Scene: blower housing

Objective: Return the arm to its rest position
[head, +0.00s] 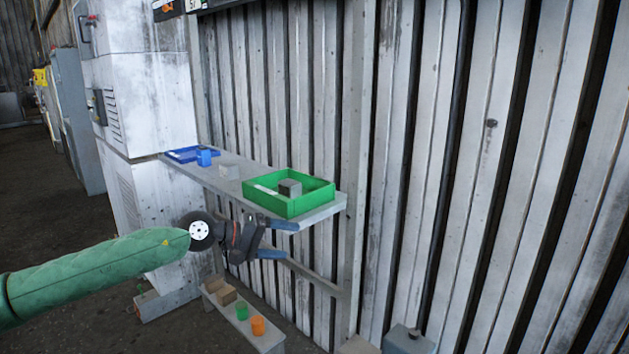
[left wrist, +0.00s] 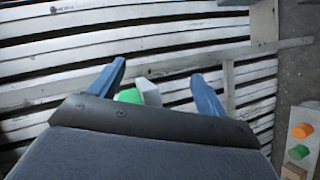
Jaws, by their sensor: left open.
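My left arm comes in from the left in a green sleeve. My left gripper (head: 284,240) has blue fingers, spread apart, just below and in front of the shelf's near end. The left wrist view shows both blue fingers open with a gap between them (left wrist: 157,78). A small green patch (left wrist: 128,96) and a pale piece (left wrist: 148,92) show between the fingers, partly hidden by the gripper body; I cannot tell what they belong to. My right gripper is not in view.
A grey wall shelf (head: 325,210) holds a green tray (head: 290,207) with a dark grey block (head: 290,187), a blue tray (head: 180,155) and a blue piece (head: 204,157). A white cabinet (head: 150,100) stands left.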

